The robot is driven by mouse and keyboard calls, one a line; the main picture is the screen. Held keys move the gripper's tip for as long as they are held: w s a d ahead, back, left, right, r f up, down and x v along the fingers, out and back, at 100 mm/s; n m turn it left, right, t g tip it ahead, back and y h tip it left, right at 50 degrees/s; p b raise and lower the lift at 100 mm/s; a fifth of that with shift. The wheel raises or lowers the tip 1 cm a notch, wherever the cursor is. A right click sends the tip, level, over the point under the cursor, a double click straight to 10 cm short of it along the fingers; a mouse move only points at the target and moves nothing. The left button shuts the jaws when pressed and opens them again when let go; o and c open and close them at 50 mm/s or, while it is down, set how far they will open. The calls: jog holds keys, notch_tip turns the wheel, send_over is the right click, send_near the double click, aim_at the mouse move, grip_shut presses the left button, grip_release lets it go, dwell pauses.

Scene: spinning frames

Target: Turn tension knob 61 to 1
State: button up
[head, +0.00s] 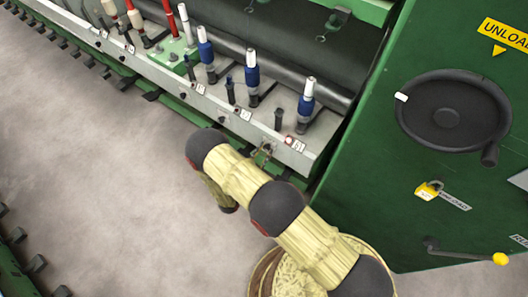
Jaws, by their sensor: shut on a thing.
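The grey rail of the spinning frame (215,103) runs diagonally across the upper part of the head view, with small dark knobs on its front face and small white labels beside them. My arm reaches up from the lower right and bends near the rail. My gripper (262,153) shows only in a small part at the rail's front face, just beyond my arm. It is shut on a small tension knob there, which is mostly hidden. The knob's number and its setting are too small to read.
Blue-and-white bobbins (252,78) stand upright on the rail, with red and white ones farther left. Grey floor is clear at left.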

grip_shut()
jog(key=shift+n, duration=0.3)
jog(key=n, duration=0.8)
jog(key=shift+r+n+g+p, duration=0.1)
jog(key=shift+n+g+p, duration=0.2)
jog(key=shift+g, duration=0.1)
jog(key=n, duration=0.5)
jog(key=shift+h, duration=0.3)
jog(key=n+g, duration=0.1)
jog(key=n, duration=0.3)
jog(key=shift+n, duration=0.3)
jog(key=o, duration=0.8)
grip_release()
